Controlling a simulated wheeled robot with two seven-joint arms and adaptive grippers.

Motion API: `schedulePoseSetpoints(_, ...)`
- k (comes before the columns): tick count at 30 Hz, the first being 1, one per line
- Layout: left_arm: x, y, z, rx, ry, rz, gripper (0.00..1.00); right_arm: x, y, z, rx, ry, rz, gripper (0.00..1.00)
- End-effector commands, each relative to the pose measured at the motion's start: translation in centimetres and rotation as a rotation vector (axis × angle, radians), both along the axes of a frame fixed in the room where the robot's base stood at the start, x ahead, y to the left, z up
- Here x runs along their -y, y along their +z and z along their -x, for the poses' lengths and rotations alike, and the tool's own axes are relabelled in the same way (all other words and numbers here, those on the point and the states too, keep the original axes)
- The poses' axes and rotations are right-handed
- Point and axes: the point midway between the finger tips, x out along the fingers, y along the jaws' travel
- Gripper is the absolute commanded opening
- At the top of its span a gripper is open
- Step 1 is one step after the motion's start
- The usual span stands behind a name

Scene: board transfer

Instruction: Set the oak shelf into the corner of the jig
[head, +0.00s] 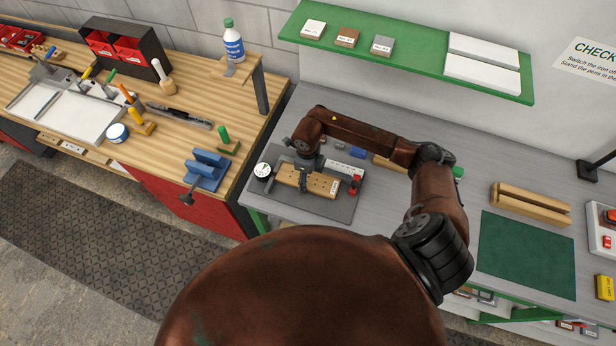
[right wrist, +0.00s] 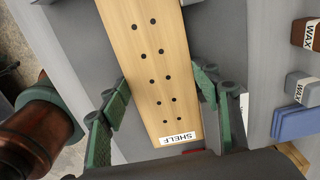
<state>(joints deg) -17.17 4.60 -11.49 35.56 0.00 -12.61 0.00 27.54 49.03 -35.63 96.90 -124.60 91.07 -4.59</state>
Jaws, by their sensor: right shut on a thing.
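The oak shelf (head: 322,184) is a pale wooden board with rows of dark holes and a white label. It is over the dark grey jig plate (head: 338,207), close to the white fence strip (head: 345,169) on its far side. I cannot tell whether it rests on the plate or touches the fence. My right gripper (head: 303,180) is shut across the shelf. In the right wrist view its green-padded fingers lie along both long edges of the shelf (right wrist: 160,45), with the SHELF label towards the wrist. My left gripper is not in view.
A round dial (head: 262,170) and a red clamp part (head: 355,185) stand beside the shelf on the plate. Wax blocks (right wrist: 303,88) and a blue block (right wrist: 298,122) lie nearby. A green mat (head: 527,254) and wooden rails (head: 530,203) are on the right. A green shelf (head: 405,50) overhangs behind.

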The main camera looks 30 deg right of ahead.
Motion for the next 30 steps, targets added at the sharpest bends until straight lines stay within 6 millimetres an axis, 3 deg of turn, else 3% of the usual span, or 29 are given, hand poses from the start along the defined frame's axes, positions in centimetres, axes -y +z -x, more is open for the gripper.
schedulePoseSetpoints(8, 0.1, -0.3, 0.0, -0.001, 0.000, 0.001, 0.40, -0.2, 0.2, -0.6, 0.014, -0.001, -0.002, 0.28)
schedulePoseSetpoints(9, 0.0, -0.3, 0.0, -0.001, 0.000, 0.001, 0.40, -0.2, 0.2, -0.6, 0.014, -0.001, -0.002, 0.58)
schedulePoseSetpoints(18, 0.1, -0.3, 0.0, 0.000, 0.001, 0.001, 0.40, -0.1, 0.1, -0.3, 0.007, -0.002, -0.001, 0.78)
schedulePoseSetpoints(26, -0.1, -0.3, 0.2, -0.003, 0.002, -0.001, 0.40, -0.1, 0.0, -0.2, 0.004, -0.001, 0.000, 0.78)
schedulePoseSetpoints(30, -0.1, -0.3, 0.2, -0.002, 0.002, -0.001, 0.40, -0.1, 1.0, -0.3, 0.006, -0.001, -0.001, 0.78)
